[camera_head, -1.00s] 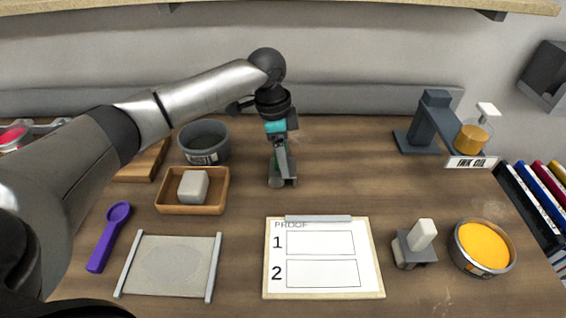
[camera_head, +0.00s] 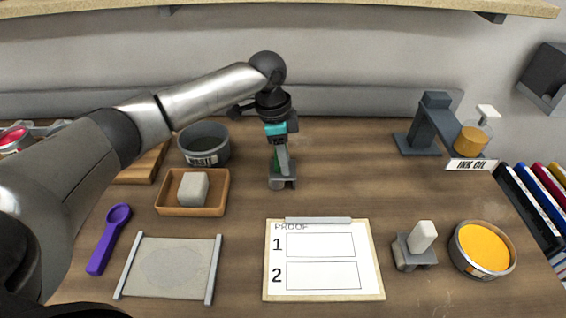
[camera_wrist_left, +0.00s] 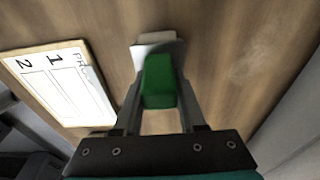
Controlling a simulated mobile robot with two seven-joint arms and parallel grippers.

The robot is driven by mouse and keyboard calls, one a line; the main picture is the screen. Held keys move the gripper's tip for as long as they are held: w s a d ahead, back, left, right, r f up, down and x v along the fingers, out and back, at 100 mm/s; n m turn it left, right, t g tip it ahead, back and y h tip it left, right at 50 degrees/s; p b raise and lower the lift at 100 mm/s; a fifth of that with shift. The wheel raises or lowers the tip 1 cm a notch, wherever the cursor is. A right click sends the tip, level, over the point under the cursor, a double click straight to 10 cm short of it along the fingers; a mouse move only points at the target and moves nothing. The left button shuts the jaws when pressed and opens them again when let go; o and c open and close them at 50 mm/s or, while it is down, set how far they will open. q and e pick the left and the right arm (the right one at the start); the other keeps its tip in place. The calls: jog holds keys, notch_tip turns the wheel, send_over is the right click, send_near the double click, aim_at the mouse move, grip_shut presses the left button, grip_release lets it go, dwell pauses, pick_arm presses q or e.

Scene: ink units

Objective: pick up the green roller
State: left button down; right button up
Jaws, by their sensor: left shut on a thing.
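The green roller (camera_wrist_left: 160,82) shows in the left wrist view with its green handle between the two fingers. A pale grey part (camera_wrist_left: 157,41) lies at its far end. In the head view the roller (camera_head: 283,162) is upright at mid-table, partly hidden by the gripper, with a grey base under it. My left gripper (camera_head: 279,170) points down from above and is shut on the green handle. The base appears at table level; I cannot tell whether it touches the table. My right gripper is not in view.
The proof board (camera_head: 322,284) lies in front. A wooden tray (camera_head: 191,211) with a pale block and a grey tub (camera_head: 204,155) stand to the left. A white-handled tool (camera_head: 422,238) and an orange ink tin (camera_head: 484,249) are at front right.

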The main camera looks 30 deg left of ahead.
pick_arm(q)
jog(key=shift+r, duration=0.15)
notch_tip(320, 180, up, 20)
jog(key=p, duration=0.3)
dwell(0.4)
dwell(0.4)
